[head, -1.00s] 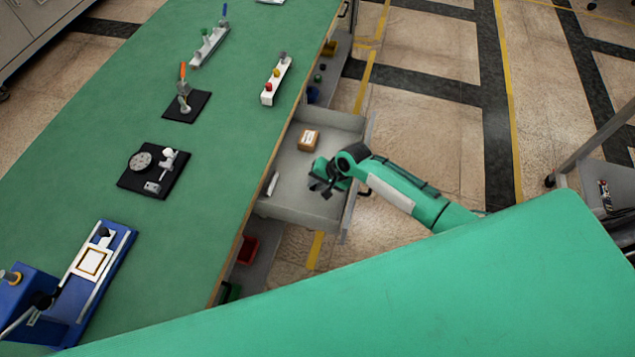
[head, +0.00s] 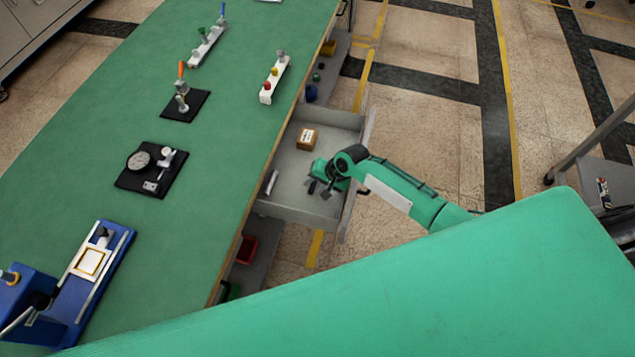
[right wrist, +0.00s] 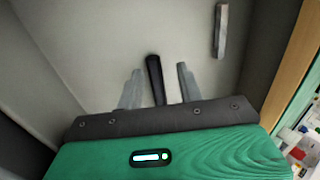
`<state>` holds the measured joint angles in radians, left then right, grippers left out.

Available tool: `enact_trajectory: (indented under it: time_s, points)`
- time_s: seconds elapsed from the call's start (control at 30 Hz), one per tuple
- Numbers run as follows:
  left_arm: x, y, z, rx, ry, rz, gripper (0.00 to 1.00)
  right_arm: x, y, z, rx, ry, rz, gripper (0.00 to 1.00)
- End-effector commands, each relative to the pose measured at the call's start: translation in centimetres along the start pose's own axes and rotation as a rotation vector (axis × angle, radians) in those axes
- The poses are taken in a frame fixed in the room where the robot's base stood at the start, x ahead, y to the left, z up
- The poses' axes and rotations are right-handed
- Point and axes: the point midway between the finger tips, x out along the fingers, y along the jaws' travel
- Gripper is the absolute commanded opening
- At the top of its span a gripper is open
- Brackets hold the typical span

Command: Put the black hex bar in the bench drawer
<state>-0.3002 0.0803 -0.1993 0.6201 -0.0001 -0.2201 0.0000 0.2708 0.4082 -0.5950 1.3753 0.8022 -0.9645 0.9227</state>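The black hex bar (right wrist: 154,78) shows in the right wrist view over the drawer floor, between the two grey fingers of my right gripper (right wrist: 158,84). There is a gap on each side of the bar, so the gripper is open around it. Whether the bar rests fully on the floor is hard to tell. The bench drawer (head: 290,165) is pulled out from the green bench. In the head view my right gripper (head: 320,189) is low inside the drawer. My left gripper is not in view.
A small brown box (head: 307,139) lies in the drawer's far part. A light grey bar (head: 272,182) lies near the bench side and shows in the right wrist view (right wrist: 221,30). Fixtures stand on the bench top (head: 205,215). A red bin (head: 247,250) is below.

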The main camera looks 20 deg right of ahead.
Motion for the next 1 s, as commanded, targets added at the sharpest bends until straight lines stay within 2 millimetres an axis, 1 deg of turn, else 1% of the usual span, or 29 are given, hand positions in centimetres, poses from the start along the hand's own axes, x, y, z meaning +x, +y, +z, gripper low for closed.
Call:
enact_trajectory:
  time_s: [0.13,0.17,0.27,0.6,0.7,0.83,1.0]
  points:
    - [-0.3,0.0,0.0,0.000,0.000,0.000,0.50,-0.9,-0.5,-0.1,-0.002,0.001,0.000,0.37]
    - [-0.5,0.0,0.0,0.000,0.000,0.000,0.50,-1.2,-0.7,-0.1,-0.002,0.001,0.000,0.37]
    - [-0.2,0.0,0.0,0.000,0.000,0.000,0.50,-2.5,-0.6,-0.1,-0.002,0.002,-0.001,0.37]
    - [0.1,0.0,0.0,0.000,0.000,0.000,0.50,-9.3,-0.6,0.0,-0.003,0.001,-0.001,0.37]
    - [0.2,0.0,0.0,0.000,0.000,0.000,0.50,-10.9,-0.5,-0.1,-0.001,0.002,0.000,0.37]
    - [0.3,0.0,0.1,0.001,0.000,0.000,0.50,-12.4,-0.6,0.0,-0.001,0.000,0.000,0.37]
    - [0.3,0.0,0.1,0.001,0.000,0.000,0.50,-13.0,-0.6,0.0,-0.001,0.000,0.000,0.37]
